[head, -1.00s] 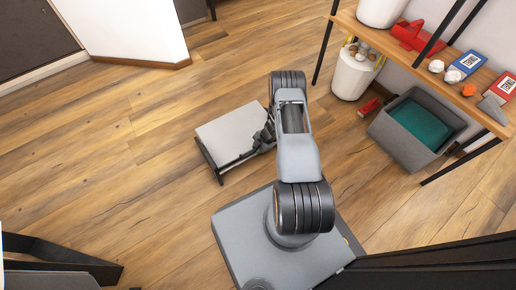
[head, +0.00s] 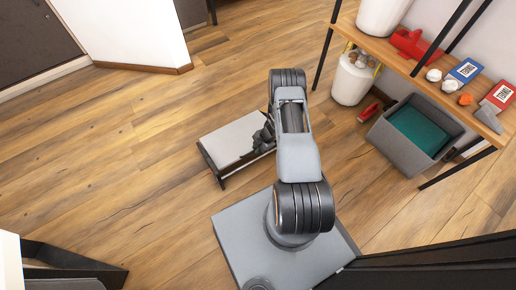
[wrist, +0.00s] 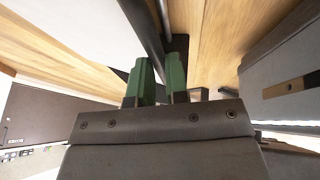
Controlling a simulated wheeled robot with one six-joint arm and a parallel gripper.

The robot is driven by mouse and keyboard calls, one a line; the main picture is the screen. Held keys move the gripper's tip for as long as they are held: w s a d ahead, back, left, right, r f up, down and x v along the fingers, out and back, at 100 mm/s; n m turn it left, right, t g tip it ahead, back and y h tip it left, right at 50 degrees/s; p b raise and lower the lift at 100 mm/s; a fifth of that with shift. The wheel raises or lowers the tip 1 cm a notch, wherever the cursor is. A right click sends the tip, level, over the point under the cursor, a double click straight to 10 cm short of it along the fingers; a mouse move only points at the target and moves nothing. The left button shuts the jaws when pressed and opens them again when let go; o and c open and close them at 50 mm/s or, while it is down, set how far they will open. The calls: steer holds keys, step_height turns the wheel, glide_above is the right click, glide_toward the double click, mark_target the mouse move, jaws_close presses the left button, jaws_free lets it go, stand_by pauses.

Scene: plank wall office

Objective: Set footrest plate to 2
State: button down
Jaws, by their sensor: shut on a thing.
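The footrest has a pale grey plate (head: 228,138) on a dark low frame and stands on the wood floor, left of my arm in the head view. The plate is tilted a little. My gripper (head: 265,138) is at the footrest's right side. In the wrist view, the green fingers of my gripper (wrist: 158,72) are shut on a dark bar (wrist: 147,32) of the footrest, beside the pale plate (wrist: 75,35). The exact grip is partly hidden. I cannot read any setting mark.
A wooden shelf (head: 440,80) with boxes and small items stands at right. A grey bin (head: 400,150) and white canister (head: 352,80) are under it. A black open box (head: 75,262) lies at lower left. The floor left of the footrest is clear.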

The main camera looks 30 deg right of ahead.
steer(key=shift+w+r, duration=0.45)
steer(key=shift+r, duration=0.1)
steer(key=shift+f, duration=0.15)
steer(key=c, duration=1.1)
jaws_free()
steer(key=p+v, duration=0.5)
steer(key=v, duration=0.8)
steer(key=shift+s+d+r, duration=0.1)
steer(key=shift+r, duration=0.2)
